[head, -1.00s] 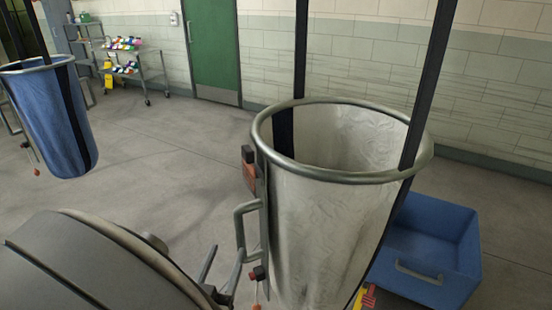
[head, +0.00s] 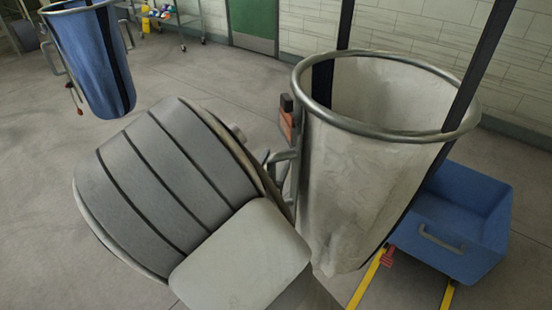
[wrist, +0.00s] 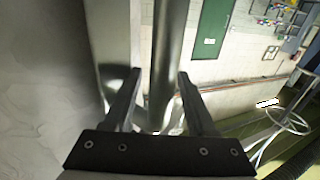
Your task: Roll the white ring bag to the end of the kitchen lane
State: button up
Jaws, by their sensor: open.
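The white ring bag (head: 350,190) hangs from dark straps at the right of the head view, its metal ring (head: 385,135) open at the top. A grey metal handle (head: 284,160) stands out from its left side, partly hidden by my arm. Pale bag cloth (wrist: 45,90) fills the left of that view.
A blue bin (head: 458,215) stands on the floor close to the right of the white bag, near yellow floor lines (head: 369,280). A blue ring bag (head: 90,55) hangs at the upper left. A green door (head: 253,22) and a wheeled rack (head: 180,15) are behind. Grey floor between is clear.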

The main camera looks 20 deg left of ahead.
jog(key=shift+c, duration=0.4)
grip_shut()
dwell(0.9)
